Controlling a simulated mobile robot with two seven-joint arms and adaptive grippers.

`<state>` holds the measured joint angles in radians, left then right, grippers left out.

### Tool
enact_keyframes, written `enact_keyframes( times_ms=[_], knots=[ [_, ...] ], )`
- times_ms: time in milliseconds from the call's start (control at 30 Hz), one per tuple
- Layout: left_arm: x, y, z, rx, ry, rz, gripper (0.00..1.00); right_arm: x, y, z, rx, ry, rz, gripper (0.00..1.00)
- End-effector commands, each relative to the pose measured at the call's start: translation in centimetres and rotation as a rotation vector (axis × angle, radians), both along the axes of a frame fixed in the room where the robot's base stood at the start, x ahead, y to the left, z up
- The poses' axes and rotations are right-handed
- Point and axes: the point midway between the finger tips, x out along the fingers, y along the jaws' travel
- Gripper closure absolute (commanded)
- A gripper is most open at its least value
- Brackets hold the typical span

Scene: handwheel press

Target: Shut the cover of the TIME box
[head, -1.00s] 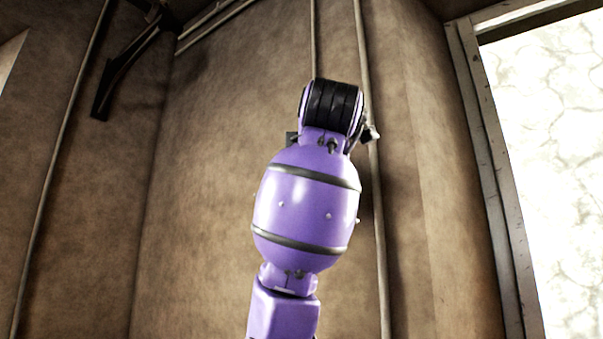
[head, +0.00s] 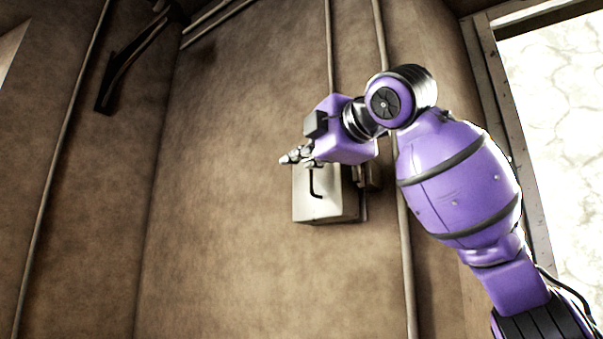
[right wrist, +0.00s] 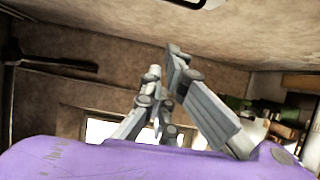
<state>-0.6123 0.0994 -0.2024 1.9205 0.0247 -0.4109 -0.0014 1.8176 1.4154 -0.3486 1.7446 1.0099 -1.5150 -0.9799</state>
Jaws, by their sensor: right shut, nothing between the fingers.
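A pale grey box (head: 325,205) hangs on the brown wall in the middle of the head view. A dark bent handle or rod shows on its front. My right gripper covers its upper part, so I cannot read a label or tell how the cover stands. My right gripper (head: 291,158) is shut and empty, pointing left in front of the box's upper left edge. I cannot tell whether it touches the box. In the right wrist view its fingers (right wrist: 166,66) stand close together with nothing between them. The box cannot be made out there. My left gripper is not in view.
Vertical pipes (head: 404,270) run along the wall above and right of the box. A dark bracket (head: 128,68) is at the upper left. A bright window (head: 560,120) is at the right. The wall left of the box is clear. Green objects (right wrist: 262,110) show in the right wrist view.

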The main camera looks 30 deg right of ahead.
Motion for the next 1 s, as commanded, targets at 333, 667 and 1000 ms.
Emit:
enact_keyframes(
  times_ms=[333, 667, 1000],
  knots=[
    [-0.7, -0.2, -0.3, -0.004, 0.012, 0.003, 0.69, 3.8, -0.1, 0.1, 0.042, -0.004, 0.005, 1.0],
    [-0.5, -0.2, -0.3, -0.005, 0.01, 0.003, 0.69, 9.9, -1.1, 0.3, 0.042, -0.009, 0.0, 1.0],
    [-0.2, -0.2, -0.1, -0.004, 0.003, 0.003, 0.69, 8.4, -4.1, 0.2, 0.039, -0.009, 0.003, 1.0]
  ],
)
